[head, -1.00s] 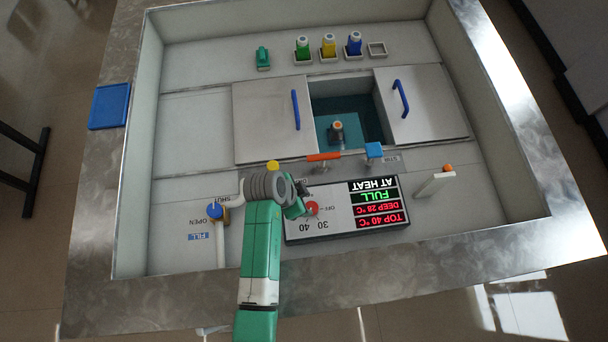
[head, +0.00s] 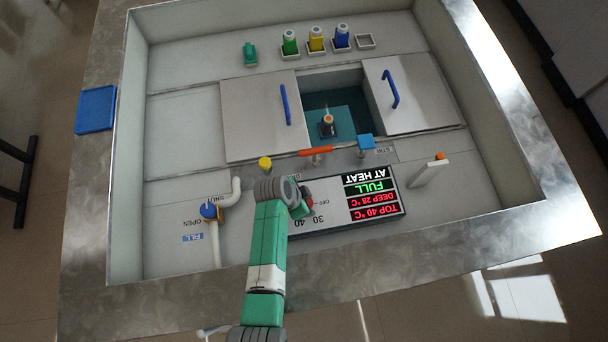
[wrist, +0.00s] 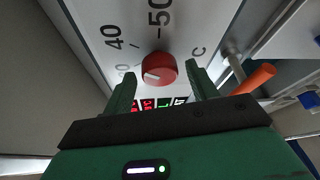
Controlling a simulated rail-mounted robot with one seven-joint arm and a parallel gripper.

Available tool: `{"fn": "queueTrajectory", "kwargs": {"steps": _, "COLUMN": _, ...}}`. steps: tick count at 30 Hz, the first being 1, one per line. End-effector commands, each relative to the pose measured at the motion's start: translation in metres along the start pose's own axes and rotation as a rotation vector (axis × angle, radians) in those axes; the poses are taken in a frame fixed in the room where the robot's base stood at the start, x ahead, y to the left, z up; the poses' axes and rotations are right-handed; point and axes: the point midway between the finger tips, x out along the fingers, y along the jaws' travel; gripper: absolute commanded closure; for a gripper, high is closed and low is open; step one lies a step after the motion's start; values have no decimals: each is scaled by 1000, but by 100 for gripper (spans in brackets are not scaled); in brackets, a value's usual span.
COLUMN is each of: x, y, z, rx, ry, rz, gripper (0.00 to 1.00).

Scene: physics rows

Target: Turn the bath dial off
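The red bath dial (head: 310,203) sits on the white control panel (head: 330,218), partly hidden by my gripper (head: 302,201) in the head view. The wrist view shows the dial (wrist: 159,67) whole, with a white mark pointing to the lower left, towards a partly covered number. The numbers 40 and 50 are printed around it. My gripper (wrist: 163,88) is open and empty. Its two green fingers stand left and right of the dial in the wrist view, and I cannot tell whether they touch it. The display (head: 371,196) reads TOP 40 °C, DEEP 28 °C, FULL, AT HEAT.
An orange-handled lever (head: 316,151), a blue stir knob (head: 366,142) and a yellow knob (head: 265,163) stand behind the panel. A blue-knobbed fill valve (head: 208,210) is to the left.

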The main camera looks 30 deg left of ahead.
Motion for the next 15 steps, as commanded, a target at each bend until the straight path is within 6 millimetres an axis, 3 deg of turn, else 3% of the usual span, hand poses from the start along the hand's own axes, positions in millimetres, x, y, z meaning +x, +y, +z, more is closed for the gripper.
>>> {"fn": "queueTrajectory", "kwargs": {"steps": 1, "x": 0, "y": 0, "z": 0, "rx": 0, "ry": 0, "rz": 0, "gripper": 53}}
{"fn": "queueTrajectory", "kwargs": {"steps": 6, "x": 0, "y": 0, "z": 0, "rx": 0, "ry": 0, "rz": 0, "gripper": 84}}
{"fn": "queueTrajectory", "kwargs": {"steps": 15, "x": -1, "y": 0, "z": 0, "rx": -38, "ry": 0, "rz": -15, "gripper": 84}}
